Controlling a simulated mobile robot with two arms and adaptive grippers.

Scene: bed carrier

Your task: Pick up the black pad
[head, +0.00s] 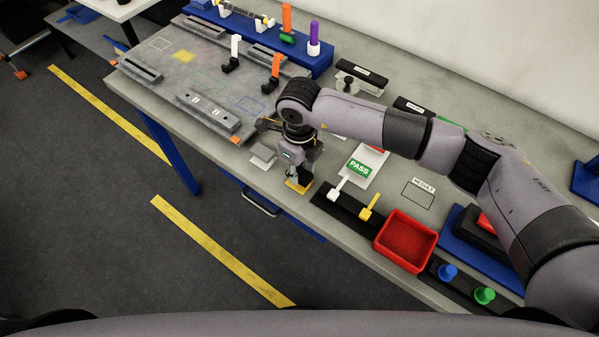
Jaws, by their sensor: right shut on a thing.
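My right gripper (298,178) points down at the front edge of the worktable, just above a small yellow-orange plate (298,187). It is shut on the black pad, which is mostly hidden and hard to tell apart from the dark fingers. I cannot tell whether the pad still touches the plate. My left gripper is not in view.
A black holder with a white and a yellow handle (369,207) stands just right of the gripper. Beyond it is a red bin (405,240). A green PASS card (359,169) lies behind. A grey fixture plate (185,75) fills the table's left part.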

